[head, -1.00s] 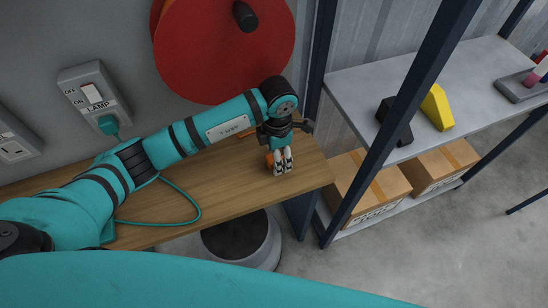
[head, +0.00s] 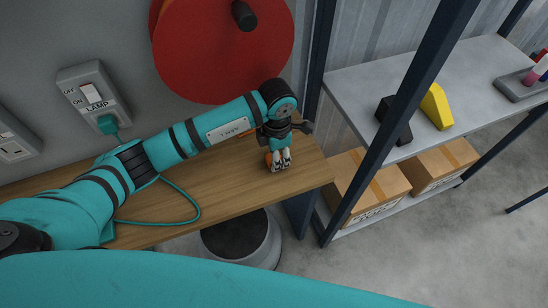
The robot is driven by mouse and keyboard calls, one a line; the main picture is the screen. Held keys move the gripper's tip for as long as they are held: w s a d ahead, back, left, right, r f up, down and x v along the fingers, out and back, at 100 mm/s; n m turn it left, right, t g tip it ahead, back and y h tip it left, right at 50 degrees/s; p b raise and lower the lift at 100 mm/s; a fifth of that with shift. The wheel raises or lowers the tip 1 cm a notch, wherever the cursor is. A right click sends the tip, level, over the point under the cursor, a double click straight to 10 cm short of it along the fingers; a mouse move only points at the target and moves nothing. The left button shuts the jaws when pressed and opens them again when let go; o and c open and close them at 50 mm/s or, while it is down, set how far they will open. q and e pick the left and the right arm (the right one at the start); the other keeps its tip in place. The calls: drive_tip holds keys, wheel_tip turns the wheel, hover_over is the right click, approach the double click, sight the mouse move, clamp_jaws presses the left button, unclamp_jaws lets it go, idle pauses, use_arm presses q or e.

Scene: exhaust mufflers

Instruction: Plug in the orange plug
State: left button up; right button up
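The orange plug (head: 268,158) is on the wooden shelf near its right end, mostly hidden by my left gripper (head: 280,161). The gripper points down at the plug, its fingertips close to the shelf surface. The fingers overlap the plug in the picture, and I cannot tell whether they grip it. A grey wall socket (head: 13,148) is cut by the left edge. A LAMP outlet with a switch (head: 92,94) has a teal plug (head: 108,124) in it. My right gripper is not in view.
A teal cord (head: 190,212) loops over the wooden shelf (head: 235,185). A red reel (head: 215,50) is on the wall behind my arm. A metal rack (head: 440,80) with a yellow object (head: 436,106) and cardboard boxes (head: 370,183) stands to the right. A round bin (head: 240,243) is below the shelf.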

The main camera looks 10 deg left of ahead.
use_arm(q)
drive_tip(key=shift+r, duration=0.1)
drive_tip(key=shift+r, duration=0.55)
wheel_tip(320, 180, up, 2)
drive_tip(key=shift+r+b, duration=0.2)
drive_tip(key=shift+b, duration=0.25)
drive_tip(key=s+d+b, duration=0.1)
drive_tip(key=s+d, duration=0.1)
drive_tip(key=s, duration=0.5)
drive_tip(key=s+d+r+b, duration=0.1)
drive_tip(key=s+d, duration=0.1)
drive_tip(key=s, duration=0.6)
drive_tip(key=shift+s+r, duration=0.15)
drive_tip(key=shift+s, duration=0.1)
drive_tip(key=shift+d, duration=0.1)
drive_tip(key=w+a+r+m, duration=0.2)
drive_tip(key=a+r+m, duration=0.2)
drive_tip(key=a+m, duration=0.3)
drive_tip(key=w+a+r+m, duration=0.2)
drive_tip(key=a+m, duration=0.4)
drive_tip(key=m, duration=1.1)
drive_tip(key=shift+a+r+m, duration=0.4)
drive_tip(key=shift+r, duration=0.45)
